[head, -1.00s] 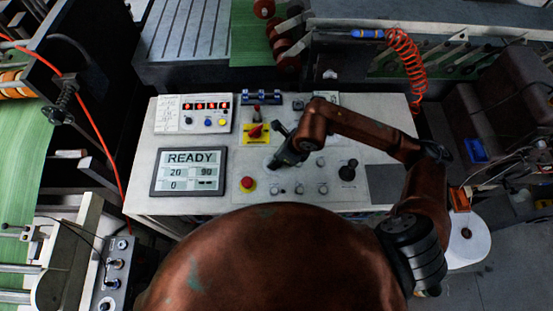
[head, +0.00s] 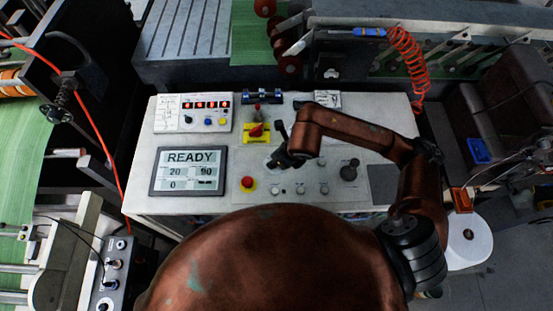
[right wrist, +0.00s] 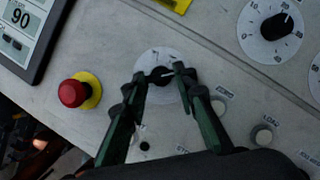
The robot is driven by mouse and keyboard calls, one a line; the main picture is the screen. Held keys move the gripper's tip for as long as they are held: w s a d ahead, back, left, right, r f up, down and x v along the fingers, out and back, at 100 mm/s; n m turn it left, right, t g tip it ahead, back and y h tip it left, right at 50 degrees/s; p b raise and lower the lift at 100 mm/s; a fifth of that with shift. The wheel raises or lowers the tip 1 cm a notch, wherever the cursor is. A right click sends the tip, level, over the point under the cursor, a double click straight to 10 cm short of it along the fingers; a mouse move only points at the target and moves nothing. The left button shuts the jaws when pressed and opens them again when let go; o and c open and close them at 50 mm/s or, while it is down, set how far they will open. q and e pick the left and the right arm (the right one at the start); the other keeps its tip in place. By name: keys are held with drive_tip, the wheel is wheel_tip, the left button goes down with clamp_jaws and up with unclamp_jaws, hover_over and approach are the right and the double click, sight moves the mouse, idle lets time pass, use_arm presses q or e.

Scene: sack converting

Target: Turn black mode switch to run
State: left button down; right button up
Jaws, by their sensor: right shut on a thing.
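The black mode switch (right wrist: 161,76) sits on a round pale dial plate (right wrist: 157,58) on the control panel. In the right wrist view a thin white pointer line shows on it. The fingertips of my right gripper (right wrist: 160,74) are on either side of the knob and shut on it. In the head view my right gripper (head: 279,160) is over the panel and its arm hides most of the switch. The plate's lettering is not readable. My left gripper is not in view.
A red stop button (right wrist: 73,92) on a yellow ring is left of the switch. A screen (head: 188,171) reads READY, 20, 90 and 0. A larger numbered black dial (right wrist: 276,27) and small labelled buttons (right wrist: 262,135) are to the right. A red-and-yellow switch (head: 257,131) is behind.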

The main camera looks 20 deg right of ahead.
drive_tip(key=o, duration=1.2)
drive_tip(key=shift+c, duration=0.2)
drive_tip(key=shift+r, duration=0.15)
drive_tip(key=v, duration=1.1)
drive_tip(key=shift+r, duration=0.4)
drive_tip(key=shift+s, duration=0.15)
